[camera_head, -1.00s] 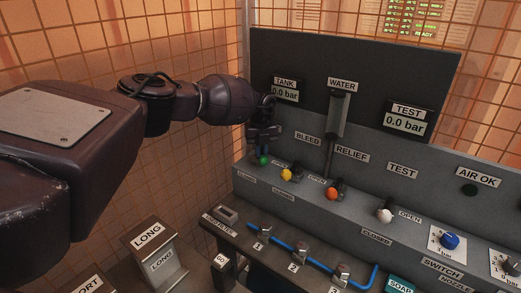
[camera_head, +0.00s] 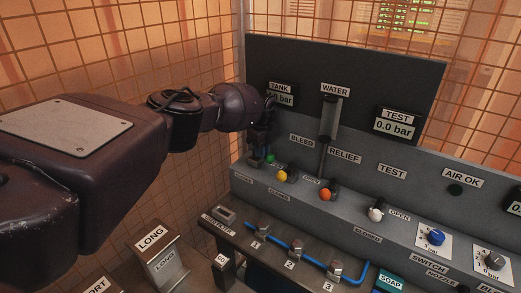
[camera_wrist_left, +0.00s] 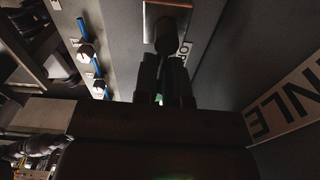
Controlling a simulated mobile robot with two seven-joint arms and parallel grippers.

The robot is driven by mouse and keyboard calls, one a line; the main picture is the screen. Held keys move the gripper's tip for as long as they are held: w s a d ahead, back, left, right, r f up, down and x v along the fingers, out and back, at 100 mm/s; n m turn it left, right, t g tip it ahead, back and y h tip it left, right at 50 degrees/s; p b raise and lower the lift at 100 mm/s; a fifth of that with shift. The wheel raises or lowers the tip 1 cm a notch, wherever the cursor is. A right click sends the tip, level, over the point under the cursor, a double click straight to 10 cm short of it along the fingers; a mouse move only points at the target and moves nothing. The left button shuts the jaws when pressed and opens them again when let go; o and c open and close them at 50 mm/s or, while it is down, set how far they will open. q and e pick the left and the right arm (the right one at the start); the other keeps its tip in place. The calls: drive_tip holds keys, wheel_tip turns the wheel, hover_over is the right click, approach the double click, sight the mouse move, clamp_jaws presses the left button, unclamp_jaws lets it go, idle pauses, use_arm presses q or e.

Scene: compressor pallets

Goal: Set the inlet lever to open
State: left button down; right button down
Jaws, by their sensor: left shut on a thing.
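The inlet lever shows as a green knob (camera_head: 270,158) at the left end of the panel's sloped ledge in the head view. My left gripper (camera_head: 259,155) is at this knob, shut on it, and partly hides the lever. In the left wrist view the two dark fingers (camera_wrist_left: 165,78) are close together, with a trace of green between them. Part of an "OP…" label (camera_wrist_left: 183,52) shows beside the fingers, and part of an "INLE…" label (camera_wrist_left: 285,105) is at the right. My right gripper is not in view.
A yellow knob (camera_head: 281,176), an orange knob (camera_head: 325,194) and a white knob (camera_head: 376,214) follow to the right along the ledge. The tank gauge (camera_head: 281,96) is behind my wrist. A blue hose (camera_head: 318,256) runs along the lower bench.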

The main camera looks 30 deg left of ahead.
use_arm(q)
drive_tip(key=shift+s+d+f+n, duration=0.1)
drive_tip(key=shift+d+f+n, duration=0.2)
drive_tip(key=shift+d, duration=0.1)
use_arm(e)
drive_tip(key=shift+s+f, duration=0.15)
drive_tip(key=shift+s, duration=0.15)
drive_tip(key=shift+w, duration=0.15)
use_arm(q)
drive_tip(key=c, duration=1.4)
unclamp_jaws()
drive_tip(key=shift+o, duration=1)
drive_tip(key=shift+r, duration=0.2)
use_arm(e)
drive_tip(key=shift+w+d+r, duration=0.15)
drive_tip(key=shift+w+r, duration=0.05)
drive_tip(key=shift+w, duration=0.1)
use_arm(q)
drive_tip(key=shift+a, duration=0.15)
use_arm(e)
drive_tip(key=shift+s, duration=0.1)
